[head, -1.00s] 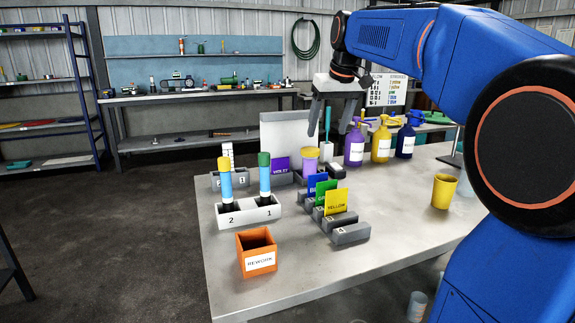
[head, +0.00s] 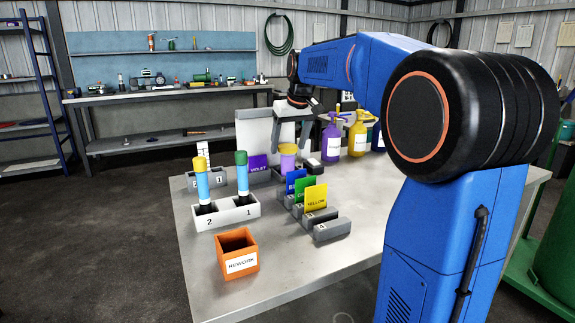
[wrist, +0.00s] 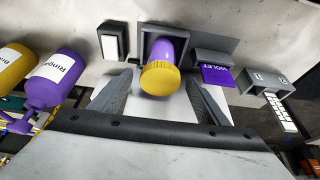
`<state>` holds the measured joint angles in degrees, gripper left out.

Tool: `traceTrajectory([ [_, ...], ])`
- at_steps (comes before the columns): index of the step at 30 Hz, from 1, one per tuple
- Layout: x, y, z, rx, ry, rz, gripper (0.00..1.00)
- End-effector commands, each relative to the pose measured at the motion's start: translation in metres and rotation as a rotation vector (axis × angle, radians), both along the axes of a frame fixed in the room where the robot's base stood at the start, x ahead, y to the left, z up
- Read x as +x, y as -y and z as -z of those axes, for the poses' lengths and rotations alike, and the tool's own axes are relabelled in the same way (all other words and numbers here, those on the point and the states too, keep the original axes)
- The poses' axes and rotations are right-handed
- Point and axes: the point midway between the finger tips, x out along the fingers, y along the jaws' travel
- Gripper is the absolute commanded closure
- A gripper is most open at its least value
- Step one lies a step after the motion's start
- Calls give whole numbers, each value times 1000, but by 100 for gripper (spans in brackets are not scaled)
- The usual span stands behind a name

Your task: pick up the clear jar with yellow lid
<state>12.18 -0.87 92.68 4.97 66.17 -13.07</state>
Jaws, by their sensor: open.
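The clear jar with yellow lid (head: 288,158) holds purple contents and stands at the back of the grey table. In the wrist view the jar (wrist: 158,78) sits in a dark square holder (wrist: 183,36), with its yellow lid toward the camera. My gripper (head: 288,146) is open just above and around the jar's place in the head view. In the wrist view its two fingers spread to either side of the jar, with nothing held. I cannot tell whether a finger touches the jar.
A violet card (wrist: 216,75) in a holder stands close to the right finger in the wrist view. Purple (head: 331,142) and yellow (head: 358,138) bottles stand right of the gripper. Card holders, a two-tube rack (head: 226,213) and an orange rework bin (head: 238,252) are nearer.

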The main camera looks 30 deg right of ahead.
Motion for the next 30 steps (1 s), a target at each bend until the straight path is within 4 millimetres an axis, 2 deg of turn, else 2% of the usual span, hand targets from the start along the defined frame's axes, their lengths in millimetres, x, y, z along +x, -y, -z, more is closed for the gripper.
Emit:
traceTrajectory([
  [8, 6, 0, 13, 0, -1, 0, 31],
  [19, 23, 0, 54, 0, -2, 0, 31],
  [26, 24, 0, 57, 0, -1, 0, 31],
  [27, 24, 0, 56, 0, -1, 0, 34],
  [30, 24, 0, 56, 0, -1, 0, 57],
])
